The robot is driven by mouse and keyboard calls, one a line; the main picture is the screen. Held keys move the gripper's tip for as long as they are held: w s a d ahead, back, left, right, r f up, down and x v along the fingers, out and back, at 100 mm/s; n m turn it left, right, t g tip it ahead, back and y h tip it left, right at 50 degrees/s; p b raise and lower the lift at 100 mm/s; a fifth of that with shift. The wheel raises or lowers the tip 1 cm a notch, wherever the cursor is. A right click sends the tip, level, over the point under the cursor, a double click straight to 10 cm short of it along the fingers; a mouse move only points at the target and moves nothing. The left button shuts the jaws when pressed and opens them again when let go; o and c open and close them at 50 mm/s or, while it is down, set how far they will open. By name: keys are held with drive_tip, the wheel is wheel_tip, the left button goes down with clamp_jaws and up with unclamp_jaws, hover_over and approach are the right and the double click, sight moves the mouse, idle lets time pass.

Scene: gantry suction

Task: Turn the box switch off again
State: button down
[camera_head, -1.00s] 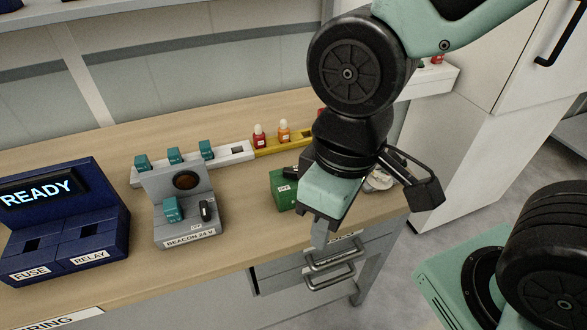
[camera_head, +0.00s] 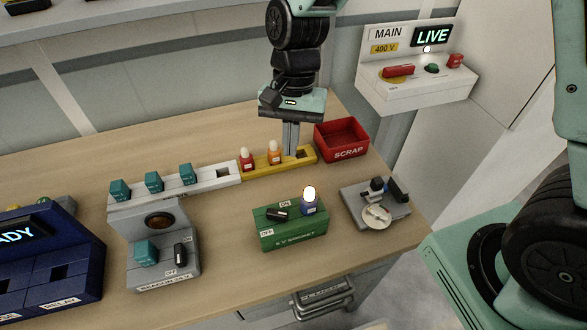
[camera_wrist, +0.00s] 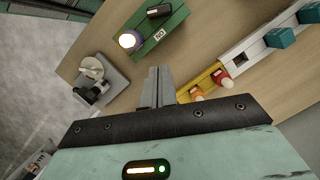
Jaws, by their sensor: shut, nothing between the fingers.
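The green box (camera_head: 291,237) stands on the bench in the head view. Its small black switch (camera_head: 277,214) sits on top between the ON and OFF labels; I cannot tell clearly which way it is tipped. The bulb (camera_head: 309,200) on the box glows white. In the wrist view the green box (camera_wrist: 160,27) is at the top, with its lit bulb (camera_wrist: 128,40). My gripper (camera_head: 291,145) is shut and empty, pointing down at the yellow rail behind the green box, apart from the switch. The closed fingers also show in the wrist view (camera_wrist: 158,75).
A yellow rail (camera_head: 268,170) holds red and orange bulbs. A red scrap bin (camera_head: 342,140) stands right of my fingers. A grey stand (camera_head: 374,206) is right of the green box. A grey beacon box (camera_head: 163,262) is at left. The white main panel (camera_head: 420,88) reads LIVE.

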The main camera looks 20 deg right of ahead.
sight(277, 215)
drive_tip(key=p+x, duration=0.1)
drive_tip(key=x, duration=0.2)
drive_tip(key=s+p+x, duration=0.1)
drive_tip(key=p+x, duration=0.1)
drive_tip(key=x, duration=0.2)
drive_tip(key=a+p+x, duration=0.1)
drive_tip(key=x, duration=0.2)
drive_tip(key=shift+s+r, duration=0.1)
drive_tip(key=shift+s, duration=0.25)
drive_tip(key=shift+s+a+p, duration=0.35)
drive_tip(key=shift+s+p, duration=0.1)
drive_tip(key=shift+s, duration=0.15)
